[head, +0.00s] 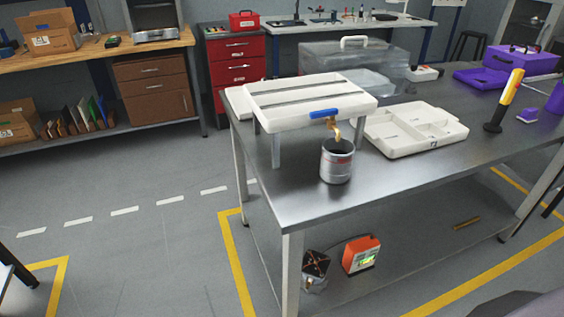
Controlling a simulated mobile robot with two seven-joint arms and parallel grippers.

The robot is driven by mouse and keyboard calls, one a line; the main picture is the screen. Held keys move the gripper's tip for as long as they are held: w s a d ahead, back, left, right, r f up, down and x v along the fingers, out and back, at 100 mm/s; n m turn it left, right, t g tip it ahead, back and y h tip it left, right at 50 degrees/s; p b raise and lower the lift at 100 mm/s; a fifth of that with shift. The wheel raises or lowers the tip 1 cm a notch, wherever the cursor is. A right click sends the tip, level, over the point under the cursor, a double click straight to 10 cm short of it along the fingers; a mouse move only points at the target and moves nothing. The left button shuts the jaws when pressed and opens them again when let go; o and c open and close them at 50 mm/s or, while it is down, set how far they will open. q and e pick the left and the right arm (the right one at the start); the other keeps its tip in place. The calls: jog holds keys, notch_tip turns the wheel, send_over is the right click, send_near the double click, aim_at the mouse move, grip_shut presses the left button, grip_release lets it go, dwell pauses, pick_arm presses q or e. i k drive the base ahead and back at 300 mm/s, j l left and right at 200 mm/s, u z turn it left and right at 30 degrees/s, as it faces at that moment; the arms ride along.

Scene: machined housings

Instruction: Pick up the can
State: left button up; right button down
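The can (336,164) is a silver-grey metal cylinder with a small reddish mark on its side. It stands upright on the steel table (400,175), close to the front edge. Its top looks open and dark inside. A brass-coloured spout (334,126) with a blue handle (323,114) hangs just above the can's rim. I cannot tell whether the spout touches the can. Neither of my grippers shows in the head view.
A white raised platform (310,100) on legs stands behind the can. A white compartment tray (415,131) lies to its right. A yellow-and-black tool (505,100) stands farther right. An orange device (361,254) sits on the lower shelf. The floor left of the table is clear.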

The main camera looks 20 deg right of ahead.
aim_at(337, 157)
jog(key=l+u, duration=0.2)
jog(key=u, duration=0.15)
jog(key=l+u, duration=0.2)
jog(key=u, duration=0.2)
jog(key=l, duration=0.4)
jog(key=k+l, duration=0.15)
jog(key=l, duration=0.2)
